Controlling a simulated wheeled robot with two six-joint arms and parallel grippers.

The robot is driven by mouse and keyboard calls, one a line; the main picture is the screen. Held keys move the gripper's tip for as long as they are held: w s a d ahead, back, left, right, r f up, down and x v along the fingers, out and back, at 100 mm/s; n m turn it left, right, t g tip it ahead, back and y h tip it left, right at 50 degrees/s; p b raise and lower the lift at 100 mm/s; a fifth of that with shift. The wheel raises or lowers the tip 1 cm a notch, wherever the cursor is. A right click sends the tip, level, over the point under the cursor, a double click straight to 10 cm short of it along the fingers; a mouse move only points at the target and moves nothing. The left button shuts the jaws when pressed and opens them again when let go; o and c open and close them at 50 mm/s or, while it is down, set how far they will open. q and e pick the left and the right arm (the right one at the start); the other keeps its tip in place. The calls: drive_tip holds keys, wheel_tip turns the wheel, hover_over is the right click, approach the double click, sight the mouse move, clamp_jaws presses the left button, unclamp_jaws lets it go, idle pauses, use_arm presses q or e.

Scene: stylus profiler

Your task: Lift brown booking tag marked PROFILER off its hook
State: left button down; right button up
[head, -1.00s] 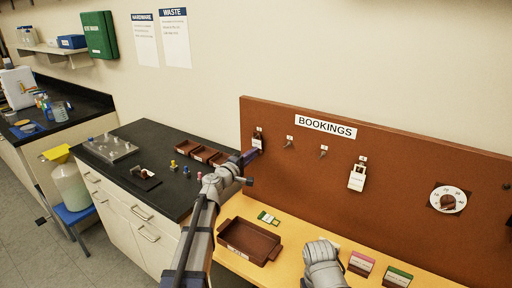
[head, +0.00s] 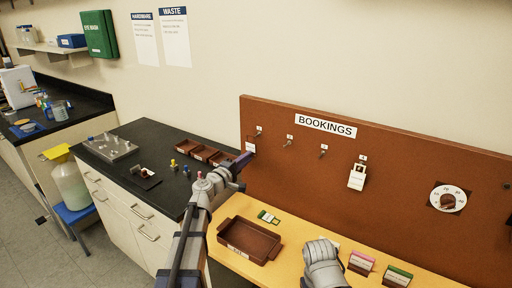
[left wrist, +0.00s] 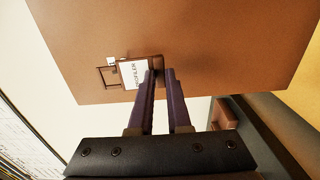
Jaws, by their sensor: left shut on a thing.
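The brown booking tag has a white label reading PROFILER (left wrist: 133,74) in the left wrist view, with a square loop at its upper end. In the head view the tag (head: 250,147) is small at the tip of my left gripper (head: 243,159). The left gripper's purple fingers (left wrist: 162,78) are shut on the tag's lower brown end. The leftmost hook (head: 258,132) on the brown board shows bare, above the tag. My right gripper is not in view; only a grey part of my right arm shows.
The BOOKINGS board (head: 400,185) carries two more bare hooks and another white tag (head: 356,177) on a hook, plus a dial (head: 447,198). Below, a brown tray (head: 248,240) and small cards stand on the yellow shelf. Small brown bins (head: 205,154) sit on the black bench to the left.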

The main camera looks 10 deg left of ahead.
use_arm(q)
drive_tip(key=shift+v, duration=1.95)
